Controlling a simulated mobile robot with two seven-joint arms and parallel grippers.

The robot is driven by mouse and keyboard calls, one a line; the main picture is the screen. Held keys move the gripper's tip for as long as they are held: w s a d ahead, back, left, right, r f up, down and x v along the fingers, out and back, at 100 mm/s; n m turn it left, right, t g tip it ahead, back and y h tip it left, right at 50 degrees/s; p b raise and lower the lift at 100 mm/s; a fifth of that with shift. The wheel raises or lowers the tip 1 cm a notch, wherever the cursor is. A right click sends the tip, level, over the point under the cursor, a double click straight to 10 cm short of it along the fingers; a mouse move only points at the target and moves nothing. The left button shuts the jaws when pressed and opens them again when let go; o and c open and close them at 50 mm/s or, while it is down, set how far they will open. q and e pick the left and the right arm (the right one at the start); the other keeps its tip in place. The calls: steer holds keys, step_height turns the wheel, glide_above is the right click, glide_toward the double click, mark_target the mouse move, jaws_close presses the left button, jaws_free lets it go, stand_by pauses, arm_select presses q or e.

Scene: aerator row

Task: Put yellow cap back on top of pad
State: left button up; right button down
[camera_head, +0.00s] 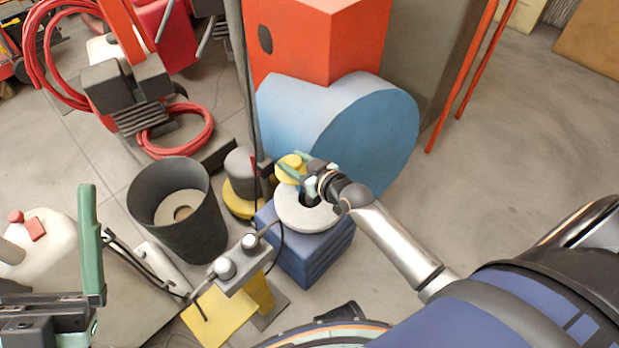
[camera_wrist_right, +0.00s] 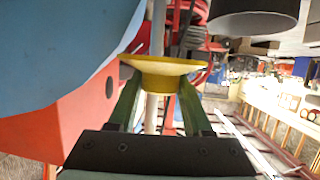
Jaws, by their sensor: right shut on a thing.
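The yellow cap (camera_head: 289,165) is in my right gripper (camera_head: 304,171). In the right wrist view, the cap (camera_wrist_right: 163,68) has a wide rim and a narrower body, and the two green fingers (camera_wrist_right: 158,100) are shut on that body. What is probably the pad is a pale round disc (camera_head: 293,217) on a blue block (camera_head: 310,250). The cap is at the disc's far edge in the head view; my right wrist covers part of the disc, and I cannot tell the height between them. My left gripper (camera_head: 91,245) is at the lower left, with one green finger clear to see.
A dark bin (camera_head: 190,235) and a grey cylinder on a yellow base (camera_head: 243,205) stand left of the block. A thin pole (camera_head: 243,90) and cable run close by. A large blue drum (camera_head: 350,125) is behind. A grey switch box (camera_head: 237,265) is in front. Open floor lies right.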

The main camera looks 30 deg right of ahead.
steer(key=shift+m+h, duration=0.4)
steer(key=shift+h, duration=0.2)
steer(key=d+f, duration=0.1)
steer(key=s+d+f, duration=0.1)
steer(key=f, duration=0.1)
steer(key=s+d+f, duration=0.1)
steer(key=f, duration=0.1)
steer(key=shift+d+f, duration=0.15)
steer(key=shift+f, duration=0.05)
step_height(320, 180, down, 5)
steer(key=b, duration=0.5)
steer(key=shift+r, duration=0.15)
steer(key=shift+f+b, duration=0.45)
steer(key=shift+b, duration=0.25)
steer(key=shift+p, duration=0.45)
steer(key=shift+f+b, duration=0.55)
steer(key=shift+f, duration=0.05)
steer(key=c, duration=0.6)
jaws_free()
steer(key=shift+s, duration=0.1)
